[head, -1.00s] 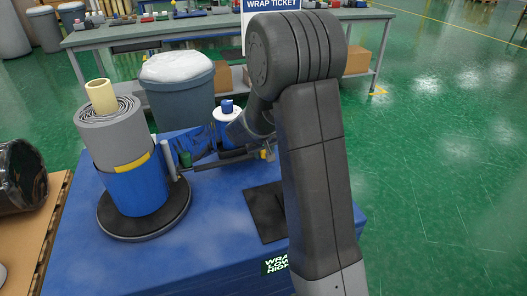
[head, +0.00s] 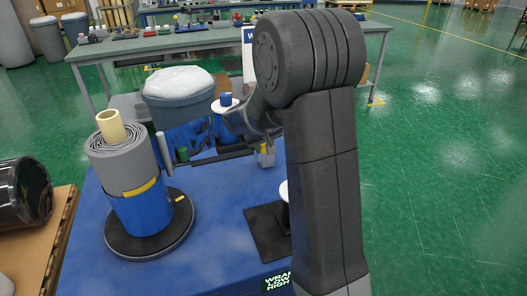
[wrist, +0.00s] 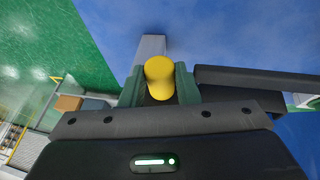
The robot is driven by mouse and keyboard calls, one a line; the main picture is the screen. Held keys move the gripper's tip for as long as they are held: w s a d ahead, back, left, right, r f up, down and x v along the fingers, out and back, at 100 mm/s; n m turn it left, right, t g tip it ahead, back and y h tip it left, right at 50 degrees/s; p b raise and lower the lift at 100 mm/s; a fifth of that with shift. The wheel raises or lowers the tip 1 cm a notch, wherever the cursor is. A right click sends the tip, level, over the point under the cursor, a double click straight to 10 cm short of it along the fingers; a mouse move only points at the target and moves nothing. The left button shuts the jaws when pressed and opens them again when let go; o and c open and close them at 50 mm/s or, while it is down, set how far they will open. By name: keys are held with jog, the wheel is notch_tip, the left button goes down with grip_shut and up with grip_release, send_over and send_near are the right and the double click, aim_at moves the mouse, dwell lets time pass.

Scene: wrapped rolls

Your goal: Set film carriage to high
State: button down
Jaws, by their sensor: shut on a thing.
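The film carriage (head: 222,154) is a dark horizontal bar assembly beyond the wrapped roll, reaching right towards a yellow part (head: 264,148) on a short grey post. In the head view my arm hides most of the gripper. The "WRAP LOW HIGH" label (head: 277,284) is partly covered by my arm.
A grey roll (head: 122,166) wrapped in blue with a yellow band stands on a round dark turntable (head: 180,232) at left. A dark pad (head: 265,236) lies on the blue table (head: 214,250). A bin (head: 178,100) and workbench (head: 120,48) stand behind.

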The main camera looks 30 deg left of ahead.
jog(key=shift+w+a+r, duration=0.15)
jog(key=shift+r, duration=0.2)
jog(key=c, duration=1.4)
grip_release()
jog(key=shift+o, duration=0.2)
jog(key=v, duration=1.4)
jog(key=shift+p, duration=0.3)
jog(key=shift+f, duration=0.2)
jog(key=x, duration=1.3)
jog(key=shift+f+b, duration=0.35)
jog(key=shift+f, duration=0.35)
